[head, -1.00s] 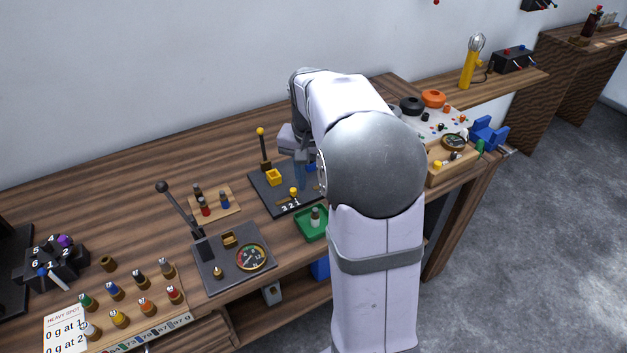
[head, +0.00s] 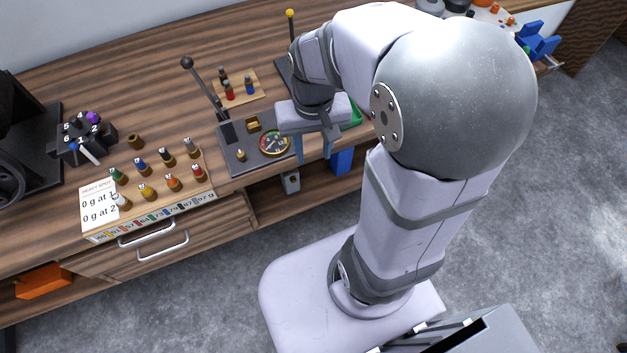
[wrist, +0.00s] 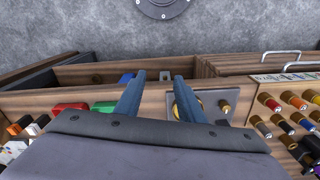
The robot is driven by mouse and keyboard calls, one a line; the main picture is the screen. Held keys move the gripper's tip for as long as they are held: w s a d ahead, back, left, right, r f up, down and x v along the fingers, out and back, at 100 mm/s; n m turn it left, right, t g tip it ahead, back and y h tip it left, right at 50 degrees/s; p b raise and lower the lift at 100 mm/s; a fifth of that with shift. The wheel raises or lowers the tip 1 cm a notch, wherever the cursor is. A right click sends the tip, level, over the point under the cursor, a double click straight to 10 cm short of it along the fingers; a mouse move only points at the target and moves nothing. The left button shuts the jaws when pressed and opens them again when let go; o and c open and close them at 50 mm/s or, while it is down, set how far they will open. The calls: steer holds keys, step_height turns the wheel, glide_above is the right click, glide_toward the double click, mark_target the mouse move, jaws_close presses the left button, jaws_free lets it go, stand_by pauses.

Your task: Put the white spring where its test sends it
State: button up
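A small white-capped piece (head: 121,201), which may be the white spring, stands at the front left of the rack (head: 185,208) among several coloured-capped pieces. The green tray (head: 353,114) is mostly hidden behind my arm; I cannot tell what is in it now. It also shows in the wrist view (wrist: 104,107). My gripper (head: 316,152) points down near the table's front edge, just right of the dial plate (head: 236,158). In the wrist view my gripper (wrist: 156,78) has its fingers apart with nothing between them. The round dial (head: 275,143) is left of it.
A black lever (head: 203,85) rises behind the dial plate. A small wooden board (head: 238,92) with several pieces lies behind. A numbered black block (head: 83,143) stands at left. Below the table edge are an open shelf and a blue object (head: 342,160).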

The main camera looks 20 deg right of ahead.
steer(key=s+a+f+n, duration=0.2)
steer(key=s+f, duration=0.1)
steer(key=s, duration=0.3)
steer(key=shift+a, duration=0.35)
stand_by(0.8)
